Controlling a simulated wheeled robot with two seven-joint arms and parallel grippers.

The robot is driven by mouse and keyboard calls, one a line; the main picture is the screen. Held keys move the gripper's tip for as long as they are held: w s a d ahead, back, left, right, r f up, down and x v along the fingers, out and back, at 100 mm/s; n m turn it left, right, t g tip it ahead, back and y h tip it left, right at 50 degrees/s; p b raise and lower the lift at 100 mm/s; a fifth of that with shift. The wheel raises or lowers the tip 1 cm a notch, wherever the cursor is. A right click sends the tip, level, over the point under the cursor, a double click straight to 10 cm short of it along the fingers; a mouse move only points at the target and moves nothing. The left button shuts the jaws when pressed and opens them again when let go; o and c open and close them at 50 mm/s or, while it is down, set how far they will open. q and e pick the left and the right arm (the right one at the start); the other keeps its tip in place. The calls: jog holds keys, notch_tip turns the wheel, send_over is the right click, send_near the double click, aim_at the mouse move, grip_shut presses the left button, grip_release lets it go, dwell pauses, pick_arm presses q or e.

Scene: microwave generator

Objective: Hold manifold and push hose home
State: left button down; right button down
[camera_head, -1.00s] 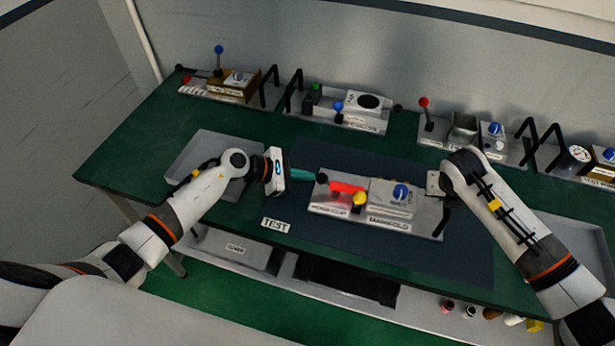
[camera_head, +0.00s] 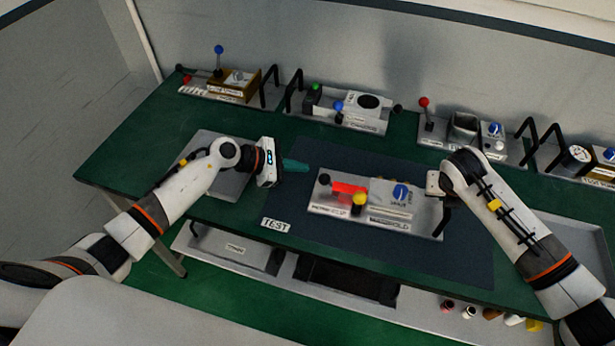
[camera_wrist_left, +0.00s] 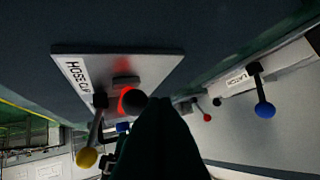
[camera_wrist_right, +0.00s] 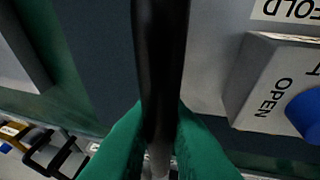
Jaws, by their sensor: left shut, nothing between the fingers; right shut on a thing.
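The manifold plate (camera_head: 320,208) lies on the dark mat, with a grey manifold block and its blue knob (camera_head: 400,191). The red hose (camera_head: 347,188) lies left of the block, with a black ball (camera_head: 324,179) at its left end. A yellow ball lever (camera_head: 359,198) stands at the hose clip. My left gripper (camera_head: 306,165) is shut and empty, just up-left of the black ball. In the left wrist view its dark fingers (camera_wrist_left: 155,125) partly cover the scene below the ball. My right gripper (camera_wrist_right: 160,150) is shut on the plate's black handle (camera_wrist_right: 162,60). Whether the hose is fully seated cannot be told.
A grey tray (camera_head: 207,150) lies on the green table beneath my left arm. Several other device plates with levers and handles line the back edge, one with a red ball lever (camera_head: 423,102). A TEST label (camera_head: 276,225) lies front left.

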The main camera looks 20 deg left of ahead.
jog(key=shift+s+a+f, duration=0.1)
jog(key=shift+s+f, duration=0.1)
jog(key=shift+f, duration=0.1)
pick_arm(q)
jog(key=v, duration=0.8)
jog(key=shift+s, duration=0.1)
pick_arm(e)
jog(key=c, duration=1.4)
grip_release()
jog(key=shift+w, duration=0.1)
jog(key=shift+o, duration=0.4)
jog(key=shift+w+r, duration=0.1)
jog(key=shift+w, duration=0.05)
